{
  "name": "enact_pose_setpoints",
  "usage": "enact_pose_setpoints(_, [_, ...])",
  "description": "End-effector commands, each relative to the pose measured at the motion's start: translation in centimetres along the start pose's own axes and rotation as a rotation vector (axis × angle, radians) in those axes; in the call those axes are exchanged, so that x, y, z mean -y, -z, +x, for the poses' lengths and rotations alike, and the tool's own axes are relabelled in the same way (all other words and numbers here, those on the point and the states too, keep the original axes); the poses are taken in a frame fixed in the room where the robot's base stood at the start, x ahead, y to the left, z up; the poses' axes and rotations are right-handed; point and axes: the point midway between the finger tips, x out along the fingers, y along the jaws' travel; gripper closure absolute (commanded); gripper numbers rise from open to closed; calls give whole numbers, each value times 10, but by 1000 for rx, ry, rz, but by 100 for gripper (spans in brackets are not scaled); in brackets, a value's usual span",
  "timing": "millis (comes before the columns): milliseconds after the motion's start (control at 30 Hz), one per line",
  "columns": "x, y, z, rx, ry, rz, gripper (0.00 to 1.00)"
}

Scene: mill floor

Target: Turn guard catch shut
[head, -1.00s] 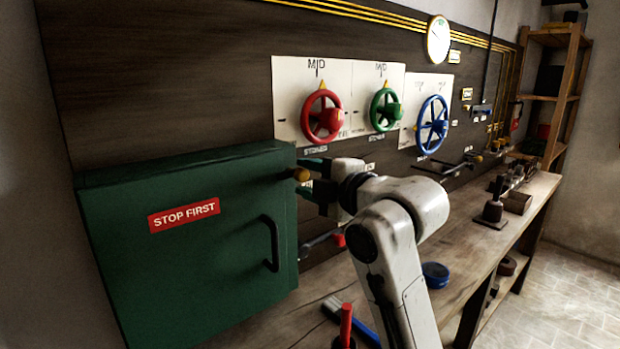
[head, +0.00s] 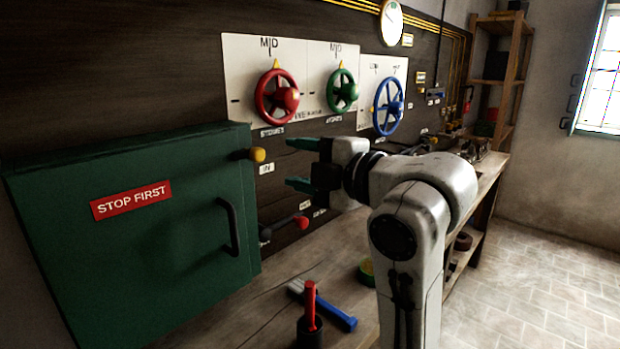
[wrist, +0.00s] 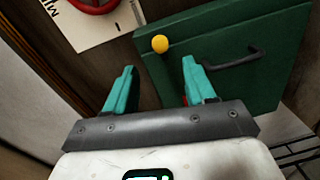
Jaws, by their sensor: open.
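The green guard box (head: 150,270) stands on the left, its door closed as far as I can see, with a STOP FIRST label and a black handle (head: 229,227). The guard catch with its yellow knob (head: 257,154) sits at the box's upper right edge. In the wrist view the knob (wrist: 160,44) shows ahead, between the lines of the fingers and beyond their tips. My gripper (head: 291,164) is open and empty, its teal fingers pointing left at the catch. A gap shows between fingertips and knob. The catch's arm behind the knob is mostly hidden.
Red (head: 277,97), green (head: 342,92) and blue (head: 388,105) handwheels are on the wall above. A red-tipped lever (head: 301,222) sticks out below my gripper. A blue-handled brush (head: 325,305) and a red-handled tool (head: 311,305) are on the bench.

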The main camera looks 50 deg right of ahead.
Motion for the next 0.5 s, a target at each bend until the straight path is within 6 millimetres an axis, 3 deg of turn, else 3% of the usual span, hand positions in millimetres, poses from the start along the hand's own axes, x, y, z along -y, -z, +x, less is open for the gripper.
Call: enact_pose_setpoints(500, [3,1,-20,-3,-4,6,45])
